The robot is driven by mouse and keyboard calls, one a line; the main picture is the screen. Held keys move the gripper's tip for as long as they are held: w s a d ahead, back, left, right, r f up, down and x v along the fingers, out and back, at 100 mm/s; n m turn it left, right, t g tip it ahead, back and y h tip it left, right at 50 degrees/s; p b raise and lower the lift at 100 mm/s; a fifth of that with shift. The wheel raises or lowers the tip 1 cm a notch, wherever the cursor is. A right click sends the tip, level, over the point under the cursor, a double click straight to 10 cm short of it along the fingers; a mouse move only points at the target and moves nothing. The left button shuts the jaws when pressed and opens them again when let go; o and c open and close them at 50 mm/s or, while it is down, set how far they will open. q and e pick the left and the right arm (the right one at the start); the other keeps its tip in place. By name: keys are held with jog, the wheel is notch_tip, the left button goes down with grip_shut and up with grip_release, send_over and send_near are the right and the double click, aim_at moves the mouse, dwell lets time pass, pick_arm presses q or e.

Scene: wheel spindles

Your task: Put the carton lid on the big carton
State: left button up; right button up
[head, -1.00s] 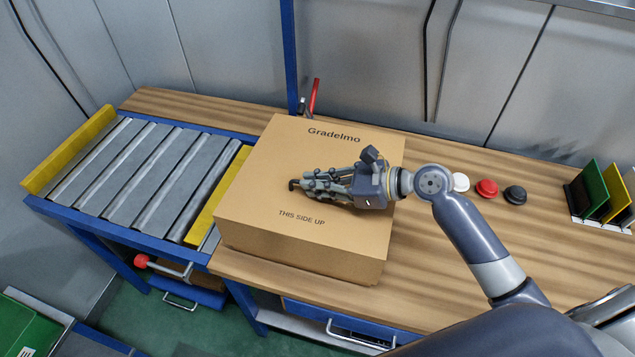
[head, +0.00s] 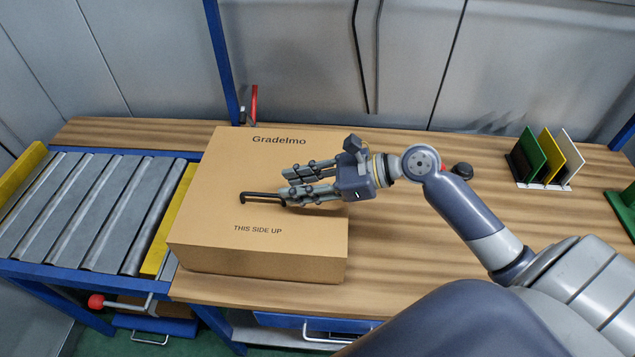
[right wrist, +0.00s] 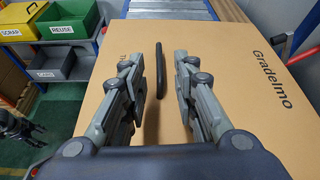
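The carton lid (head: 215,200) is a flat brown cardboard top printed "Gradelmo" and "THIS SIDE UP", with a black bar handle (head: 260,198). It sits on the big carton (head: 260,268), covering its top; the carton's inside is hidden. My right gripper (head: 288,187) is over the lid, to the right of the handle's visible end. In the right wrist view the lid (right wrist: 255,85) lies below and the handle (right wrist: 157,70) shows in the gap between the parted fingers (right wrist: 154,65). The fingers look apart from the handle.
A roller conveyor (head: 85,205) with yellow ends is left of the carton. A red lever (head: 254,104) and blue post (head: 222,60) stand behind. The wooden bench (head: 430,270) is clear front right.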

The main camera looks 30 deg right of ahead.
jog(key=shift+b+v, duration=0.3)
jog(key=shift+v, duration=2.3)
